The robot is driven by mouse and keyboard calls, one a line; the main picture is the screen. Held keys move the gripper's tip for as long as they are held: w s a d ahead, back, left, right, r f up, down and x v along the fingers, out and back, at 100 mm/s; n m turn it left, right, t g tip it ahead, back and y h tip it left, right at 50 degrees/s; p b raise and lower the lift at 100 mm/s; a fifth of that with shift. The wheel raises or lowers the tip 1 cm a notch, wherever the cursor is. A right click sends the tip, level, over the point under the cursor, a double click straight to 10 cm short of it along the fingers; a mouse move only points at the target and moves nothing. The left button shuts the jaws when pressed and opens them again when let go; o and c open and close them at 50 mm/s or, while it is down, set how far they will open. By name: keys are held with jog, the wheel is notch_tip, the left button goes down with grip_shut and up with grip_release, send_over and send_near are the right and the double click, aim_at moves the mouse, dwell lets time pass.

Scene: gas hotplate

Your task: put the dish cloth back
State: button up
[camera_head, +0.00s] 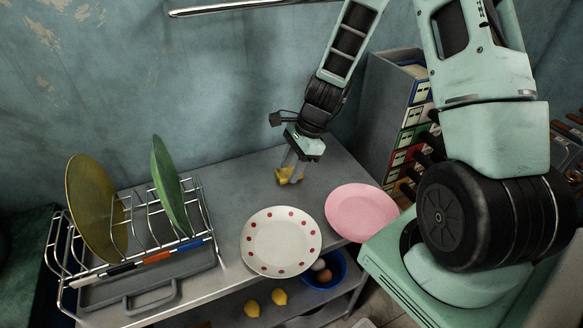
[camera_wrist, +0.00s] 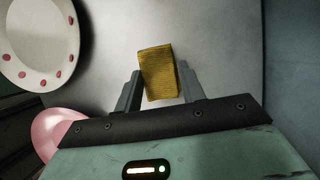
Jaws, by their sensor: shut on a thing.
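A yellow dish cloth (camera_wrist: 157,73), looking like a small folded ribbed block, is between the two fingers of my gripper (camera_wrist: 163,92) in the wrist view. My gripper is shut on it. In the head view my gripper (camera_head: 291,170) points down over the grey counter, with the yellow cloth (camera_head: 287,176) at its fingertips, at or just above the counter top near the wall. I cannot tell whether the cloth touches the counter.
A white plate with red dots (camera_head: 281,242) and a pink plate (camera_head: 361,212) lie on the counter (camera_head: 235,190) in front. A wire dish rack (camera_head: 143,215) with a yellow plate (camera_head: 92,205) and a green plate (camera_head: 169,184) stands left. A grey cabinet (camera_head: 372,100) stands right.

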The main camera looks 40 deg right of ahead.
jog(key=shift+f, duration=0.2)
jog(key=shift+f, duration=0.15)
jog(key=o, duration=0.9)
